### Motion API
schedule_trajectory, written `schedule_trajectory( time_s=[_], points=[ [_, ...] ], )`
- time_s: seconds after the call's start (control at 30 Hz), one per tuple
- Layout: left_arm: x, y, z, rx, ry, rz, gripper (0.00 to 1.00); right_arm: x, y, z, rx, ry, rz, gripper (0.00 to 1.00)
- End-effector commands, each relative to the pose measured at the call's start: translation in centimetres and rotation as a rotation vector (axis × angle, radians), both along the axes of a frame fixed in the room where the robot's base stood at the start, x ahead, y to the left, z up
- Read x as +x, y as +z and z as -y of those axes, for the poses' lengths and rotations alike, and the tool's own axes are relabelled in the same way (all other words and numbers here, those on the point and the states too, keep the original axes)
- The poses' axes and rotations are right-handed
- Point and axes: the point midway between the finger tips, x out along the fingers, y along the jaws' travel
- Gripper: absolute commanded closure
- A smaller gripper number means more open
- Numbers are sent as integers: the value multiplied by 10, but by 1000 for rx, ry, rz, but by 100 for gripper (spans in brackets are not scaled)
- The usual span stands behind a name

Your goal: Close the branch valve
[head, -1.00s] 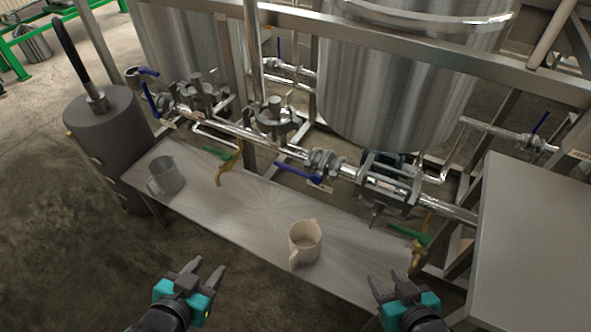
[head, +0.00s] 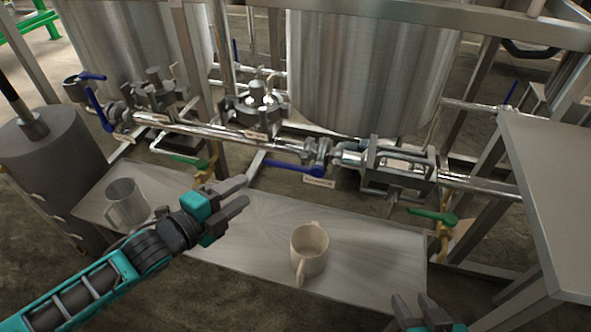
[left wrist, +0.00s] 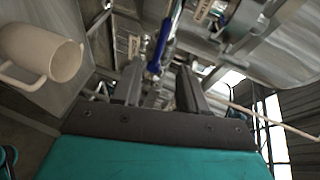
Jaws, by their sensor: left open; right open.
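Several lever valves sit on the pipework; their tags are too small to read, so I cannot tell which is the branch valve. A blue lever (head: 295,167) lies along the middle of the main pipe. A green lever (head: 190,161) hangs left of it, and another green lever (head: 434,215) is at the right. My left gripper (head: 243,193) is open and empty over the tray, below and left of the middle blue lever. In the left wrist view a blue lever (left wrist: 155,58) appears beyond the open fingers, apart from them. My right gripper (head: 413,300) is open at the bottom edge.
A steel tray (head: 350,250) lies below the pipes, with a beige mug (head: 309,249) and a grey mug (head: 126,203) on it. A dark cylinder (head: 50,160) stands at left, a steel table (head: 550,190) at right. More blue levers (head: 98,108) are at the left.

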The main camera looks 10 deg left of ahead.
Motion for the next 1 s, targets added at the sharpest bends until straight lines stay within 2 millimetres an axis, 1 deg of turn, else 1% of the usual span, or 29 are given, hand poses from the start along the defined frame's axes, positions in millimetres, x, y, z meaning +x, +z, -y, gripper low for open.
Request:
schedule_trajectory(
  time_s=[0.03,0.23,0.37,0.8,1.0],
  points=[
    [2,-2,-1,23,-11,17,58,1,-3,0,1,1,3,57],
    [7,-1,0,53,-24,40,58,2,-3,0,-1,3,7,57],
    [19,-2,5,52,-24,43,58,2,-7,1,-5,5,7,57],
    [82,-17,35,49,-22,39,58,1,-27,1,-4,6,-2,57],
    [106,-21,46,49,-22,39,58,2,-28,-3,8,5,-4,57]
  ],
)
